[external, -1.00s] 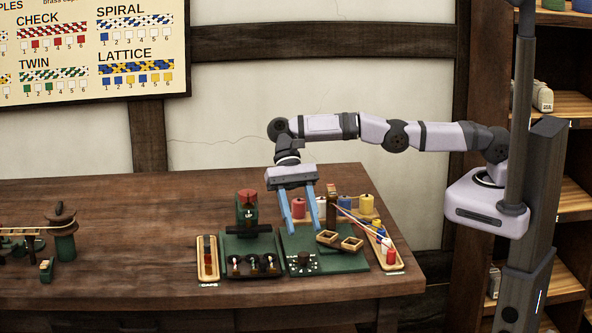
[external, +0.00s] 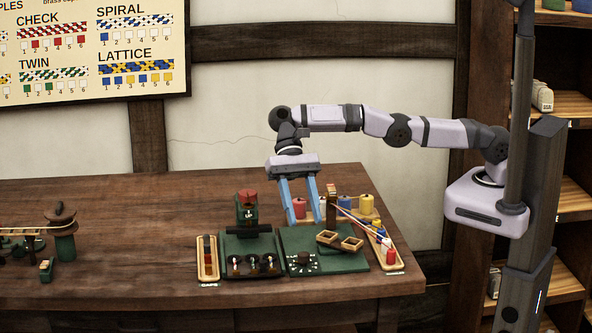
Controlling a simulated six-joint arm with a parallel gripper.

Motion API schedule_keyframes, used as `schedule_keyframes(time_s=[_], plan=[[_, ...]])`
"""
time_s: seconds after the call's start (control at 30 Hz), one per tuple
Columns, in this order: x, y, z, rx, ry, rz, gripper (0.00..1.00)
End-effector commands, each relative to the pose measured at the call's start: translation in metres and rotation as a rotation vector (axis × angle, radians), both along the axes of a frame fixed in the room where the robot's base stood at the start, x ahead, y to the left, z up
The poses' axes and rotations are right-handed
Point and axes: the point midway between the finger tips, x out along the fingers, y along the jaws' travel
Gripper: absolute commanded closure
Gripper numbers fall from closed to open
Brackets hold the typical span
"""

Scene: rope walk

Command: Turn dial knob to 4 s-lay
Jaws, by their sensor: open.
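The dial knob (external: 303,258) is a small dark knob with white marks around it. It sits at the front left of a green base plate (external: 345,262) on the bench. The marks and the pointer are too small to read. My gripper (external: 305,223) points down with its two blue fingers apart and nothing between them. It is above and behind the dial, over the back part of the green plate, and looks clear of the dial.
Colored spools (external: 366,204) stand behind, and a tray of bobbins (external: 386,248) is at the right. Left are a second green unit (external: 250,243) and a narrow tray (external: 207,258). The bench's middle (external: 140,235) is clear.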

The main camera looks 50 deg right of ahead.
Motion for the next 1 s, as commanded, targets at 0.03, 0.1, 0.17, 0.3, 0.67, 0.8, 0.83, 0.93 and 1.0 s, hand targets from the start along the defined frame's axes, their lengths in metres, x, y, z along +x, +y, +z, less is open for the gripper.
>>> schedule_keyframes(time_s=[0.03, 0.1, 0.17, 0.3, 0.67, 0.8, 0.83, 0.93, 1.0], plan=[[-0.009, 0.010, 0.015, 0.039, -0.041, 0.025, 0.57], [-0.024, 0.021, 0.042, 0.085, -0.089, 0.056, 0.57], [-0.040, 0.026, 0.063, 0.113, -0.115, 0.085, 0.57], [-0.081, 0.024, 0.095, 0.125, -0.158, 0.143, 0.57], [-0.117, -0.020, 0.073, 0.039, -0.417, 0.221, 0.57], [-0.098, -0.044, 0.039, 0.025, -0.587, 0.331, 0.57], [-0.093, -0.049, 0.029, 0.021, -0.625, 0.367, 0.57], [-0.073, -0.067, -0.013, 0.006, -0.746, 0.525, 0.57], [-0.058, -0.076, -0.041, 0.010, -0.837, 0.668, 0.57]])
